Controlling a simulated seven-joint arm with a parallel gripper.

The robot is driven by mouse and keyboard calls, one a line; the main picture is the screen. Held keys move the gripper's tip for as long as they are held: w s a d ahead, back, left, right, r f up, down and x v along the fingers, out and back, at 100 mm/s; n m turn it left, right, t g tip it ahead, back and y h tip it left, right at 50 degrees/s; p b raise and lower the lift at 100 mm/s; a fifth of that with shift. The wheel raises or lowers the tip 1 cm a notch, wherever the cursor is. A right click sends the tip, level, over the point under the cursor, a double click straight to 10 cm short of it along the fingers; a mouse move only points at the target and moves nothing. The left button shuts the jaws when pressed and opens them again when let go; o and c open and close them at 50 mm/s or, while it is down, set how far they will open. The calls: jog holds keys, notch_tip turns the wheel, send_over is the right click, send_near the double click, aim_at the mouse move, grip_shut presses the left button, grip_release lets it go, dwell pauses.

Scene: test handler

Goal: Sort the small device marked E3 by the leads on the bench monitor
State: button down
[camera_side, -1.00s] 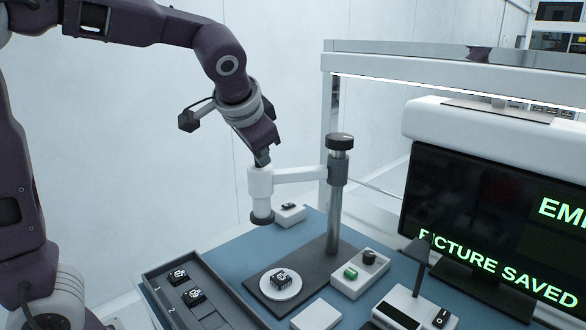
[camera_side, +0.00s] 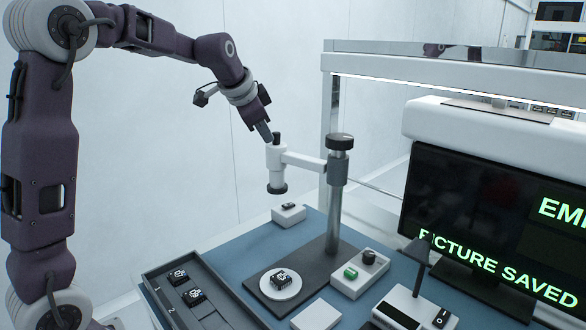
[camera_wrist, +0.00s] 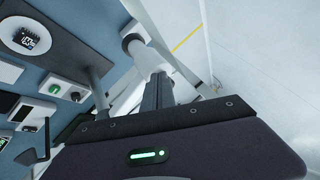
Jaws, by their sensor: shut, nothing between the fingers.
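A small black device with white marks (camera_side: 283,278) sits on the round white stage plate (camera_side: 270,293) under the scope stand; it also shows in the wrist view (camera_wrist: 28,39). Two similar devices (camera_side: 178,277) (camera_side: 195,297) lie in the grey tray at the slots numbered 1 and 2. I cannot read E3 on any of them. The bench monitor (camera_side: 470,215) shows "PICTURE SAVED" and a cut-off word starting "EM"; no leads are visible on it. My gripper (camera_side: 268,138) is shut and empty, at the top of the white scope head (camera_side: 275,160); I cannot tell whether they touch.
The scope's post (camera_side: 335,200) and side arm (camera_side: 305,161) stand over the blue mat (camera_side: 235,252). A white block with a small dark part (camera_side: 289,214) stands behind. A box with a green button (camera_side: 350,273), a white pad (camera_side: 315,315) and a switch box (camera_side: 415,307) stand right.

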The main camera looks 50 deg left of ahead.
jog(key=shift+w+a+r, duration=0.15)
jog(key=shift+w+a, duration=0.15)
jog(key=shift+w, duration=0.5)
jog(key=s+r, duration=0.7)
jog(key=s, duration=0.3)
jog(key=shift+s+r, duration=0.15)
jog(key=shift+s, duration=0.05)
jog(key=shift+d, duration=0.1)
